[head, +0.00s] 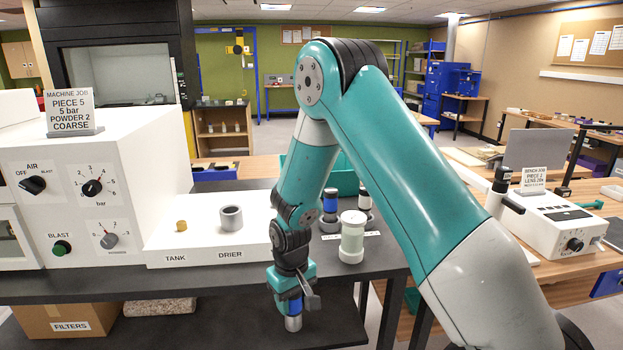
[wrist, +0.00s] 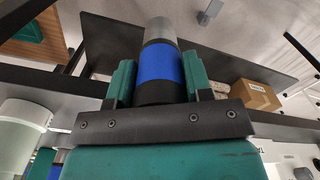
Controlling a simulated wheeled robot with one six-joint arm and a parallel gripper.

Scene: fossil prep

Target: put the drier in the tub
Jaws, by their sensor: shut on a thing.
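My gripper (head: 294,298) is shut on a cylinder with a blue band, a dark section and a grey end, seemingly the drier (head: 293,323). It hangs below the gripper near the dark bench's front edge. In the wrist view the drier (wrist: 161,65) sits between both green fingers of my gripper (wrist: 158,82). A grey round holder (head: 231,218) stands above the DRIER label on the white ledge. A teal tub (head: 345,181) shows partly behind my arm, which hides much of it; its inside cannot be seen.
A white machine with dials (head: 90,190) fills the left. A cardboard box (head: 65,319) sits on the lower shelf. A white instrument (head: 548,221) stands on the right bench.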

